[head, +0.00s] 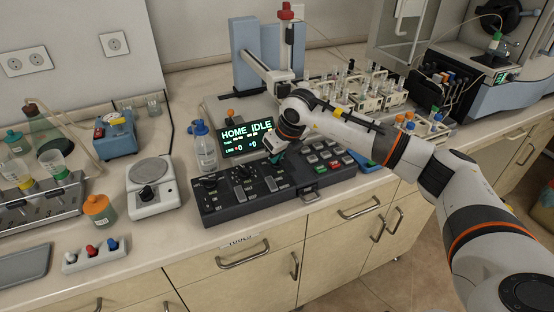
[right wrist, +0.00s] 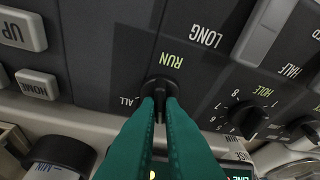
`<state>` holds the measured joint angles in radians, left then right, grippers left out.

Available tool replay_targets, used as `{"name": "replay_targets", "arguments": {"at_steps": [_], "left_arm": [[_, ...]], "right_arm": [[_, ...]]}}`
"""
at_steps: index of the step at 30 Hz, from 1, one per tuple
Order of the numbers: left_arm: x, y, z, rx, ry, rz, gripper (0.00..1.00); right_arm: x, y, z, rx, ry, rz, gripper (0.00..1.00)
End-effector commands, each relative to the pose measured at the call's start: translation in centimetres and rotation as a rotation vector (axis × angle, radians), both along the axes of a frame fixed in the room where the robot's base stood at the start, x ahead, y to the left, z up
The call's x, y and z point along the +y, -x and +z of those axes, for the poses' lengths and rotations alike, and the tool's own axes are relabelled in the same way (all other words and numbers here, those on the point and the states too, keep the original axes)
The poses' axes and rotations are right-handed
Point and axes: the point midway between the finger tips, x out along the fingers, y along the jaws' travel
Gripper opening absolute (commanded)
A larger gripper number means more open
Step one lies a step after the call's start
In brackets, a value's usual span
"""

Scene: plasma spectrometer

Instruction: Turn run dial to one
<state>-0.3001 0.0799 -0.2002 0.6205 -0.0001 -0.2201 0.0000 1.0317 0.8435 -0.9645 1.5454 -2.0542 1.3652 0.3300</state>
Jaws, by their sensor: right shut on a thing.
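The run dial (right wrist: 163,87) is a small black knob on the dark control panel (head: 232,207), with the word RUN printed beside it and ALL to its lower left in the right wrist view. My right gripper (right wrist: 160,93) has green fingers closed on the knob from both sides. In the head view the gripper (head: 275,158) reaches down onto the panel just right of its middle, and the dial is too small to read there. No ONE mark can be seen; the fingers cover part of the area around the knob. My left gripper is not in view.
A second dial with numbers, marked HOLE (right wrist: 247,118), sits to the right in the right wrist view. HOME (right wrist: 37,84) and UP buttons lie to the left. A green display (head: 247,138) reading HOME IDLE stands behind the panel.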

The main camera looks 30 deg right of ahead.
Motion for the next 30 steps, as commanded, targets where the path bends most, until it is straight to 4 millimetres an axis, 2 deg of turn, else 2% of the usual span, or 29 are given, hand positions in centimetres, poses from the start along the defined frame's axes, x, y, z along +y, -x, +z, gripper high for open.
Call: {"name": "replay_targets", "arguments": {"at_steps": [3, 15, 21, 30], "left_arm": [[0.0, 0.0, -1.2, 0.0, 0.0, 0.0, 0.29], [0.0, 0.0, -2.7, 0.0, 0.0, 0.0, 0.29], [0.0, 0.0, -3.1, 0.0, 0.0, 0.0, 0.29], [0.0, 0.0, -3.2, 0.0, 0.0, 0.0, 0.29]], "right_arm": [[-0.2, -0.1, -0.2, -0.004, 0.0, 0.104, 0.0], [-0.2, -0.2, 0.0, -0.004, -0.001, 0.42, 0.0], [-0.2, -0.2, 0.1, -0.005, -0.001, 0.517, 0.0], [-0.3, -0.2, 0.2, -0.004, 0.0, 0.575, 0.0]]}}
